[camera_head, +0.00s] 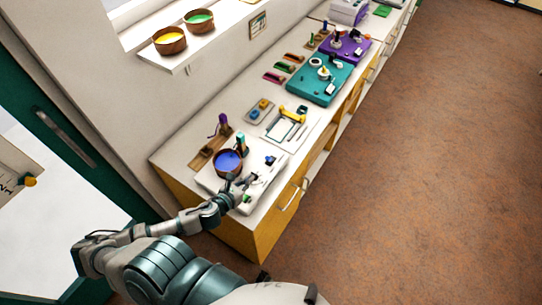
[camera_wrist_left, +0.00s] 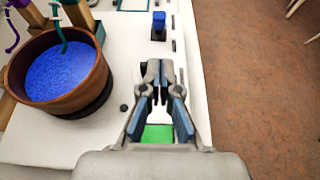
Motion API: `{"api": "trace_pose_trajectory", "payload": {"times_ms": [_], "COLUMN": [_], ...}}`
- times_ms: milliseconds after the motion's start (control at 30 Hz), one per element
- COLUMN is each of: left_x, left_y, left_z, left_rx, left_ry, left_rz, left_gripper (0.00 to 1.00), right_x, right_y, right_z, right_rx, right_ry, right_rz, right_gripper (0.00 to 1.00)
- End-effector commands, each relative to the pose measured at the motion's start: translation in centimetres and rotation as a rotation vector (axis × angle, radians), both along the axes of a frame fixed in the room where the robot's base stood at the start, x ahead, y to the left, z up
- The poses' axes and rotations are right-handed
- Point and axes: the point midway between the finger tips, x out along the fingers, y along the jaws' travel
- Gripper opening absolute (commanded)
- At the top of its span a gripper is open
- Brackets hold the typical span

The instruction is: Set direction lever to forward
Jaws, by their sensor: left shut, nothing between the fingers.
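A white board (camera_head: 213,181) lies on the near end of the counter; its surface also fills the left of the left wrist view (camera_wrist_left: 118,72). A small blue lever or switch (camera_wrist_left: 158,22) stands on it, ahead of my gripper. A green patch (camera_wrist_left: 157,133) shows between the finger bases. I cannot tell for certain which part is the direction lever. My left gripper (camera_head: 241,184) is over the board's front part; its fingers are together and empty in the wrist view (camera_wrist_left: 160,78), short of the blue piece. My right gripper is not in view.
A brown bowl with blue filling (camera_wrist_left: 60,70) stands on the board, left of my gripper. Behind it are upright purple and teal pegs. Teal (camera_head: 320,84) and purple (camera_head: 347,48) boards lie farther along the counter. Open floor (camera_head: 430,160) is to the right.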

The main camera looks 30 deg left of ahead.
Motion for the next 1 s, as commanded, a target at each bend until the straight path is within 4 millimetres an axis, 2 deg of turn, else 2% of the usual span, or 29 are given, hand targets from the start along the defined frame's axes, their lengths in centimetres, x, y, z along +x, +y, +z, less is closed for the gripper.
{"api": "trace_pose_trajectory", "payload": {"times_ms": [233, 433, 533, 667, 833, 1000], "left_x": [-0.2, 0.1, 0.7, 2.4, 5.4, 7.8], "left_y": [0.2, 0.2, 0.1, -0.1, -0.5, -0.5], "left_z": [0.1, 0.0, -0.2, -0.7, -1.9, -3.0], "left_rx": [0.002, 0.001, 0.0, 0.001, 0.001, 0.001], "left_ry": [-0.003, -0.002, -0.002, -0.005, -0.005, -0.003], "left_rz": [-0.003, -0.003, -0.001, 0.0, 0.0, 0.0], "left_gripper": [0.0, 0.0, 0.0, 0.0, 0.0, 0.0], "right_x": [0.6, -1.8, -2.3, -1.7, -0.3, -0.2], "right_y": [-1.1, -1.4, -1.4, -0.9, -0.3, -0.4], "right_z": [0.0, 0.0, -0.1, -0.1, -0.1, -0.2], "right_rx": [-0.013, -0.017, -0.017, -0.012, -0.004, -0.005], "right_ry": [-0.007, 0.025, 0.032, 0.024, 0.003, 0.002], "right_rz": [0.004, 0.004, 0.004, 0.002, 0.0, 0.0], "right_gripper": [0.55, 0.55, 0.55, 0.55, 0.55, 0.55]}}
